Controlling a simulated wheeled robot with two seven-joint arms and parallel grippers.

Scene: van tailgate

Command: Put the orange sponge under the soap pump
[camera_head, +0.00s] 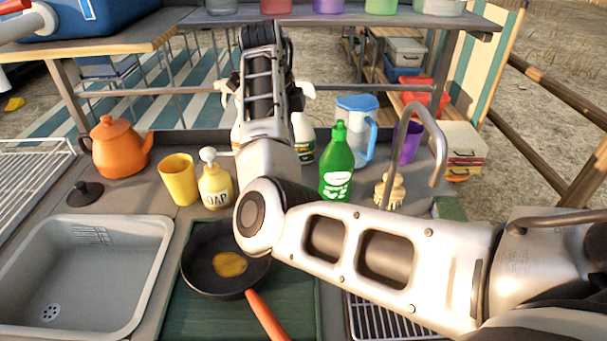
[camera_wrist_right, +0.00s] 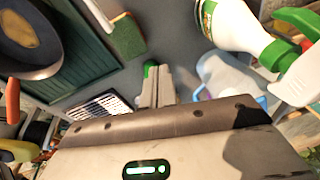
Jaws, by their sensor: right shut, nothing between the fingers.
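The cream soap pump (camera_head: 214,187), marked SOAP, stands upright on the counter beside a yellow cup. I see no orange sponge clearly in either view; my right arm covers part of the counter. A green sponge (camera_head: 450,208) lies at the right of the counter, and a green block also shows in the wrist view (camera_wrist_right: 127,36). My right gripper (camera_wrist_right: 155,86) is shut and empty, above the counter near a green cap. In the head view its fingertips are hidden behind my raised forearm. My left gripper is not in view.
A pan (camera_head: 205,278) with a yellow-orange patch sits on a green mat, beside the sink (camera_head: 85,270). A green bottle (camera_head: 337,170), a pitcher (camera_head: 355,125), a brush (camera_head: 390,190) and a tap (camera_head: 436,140) crowd the right. An orange teapot (camera_head: 117,150) stands left.

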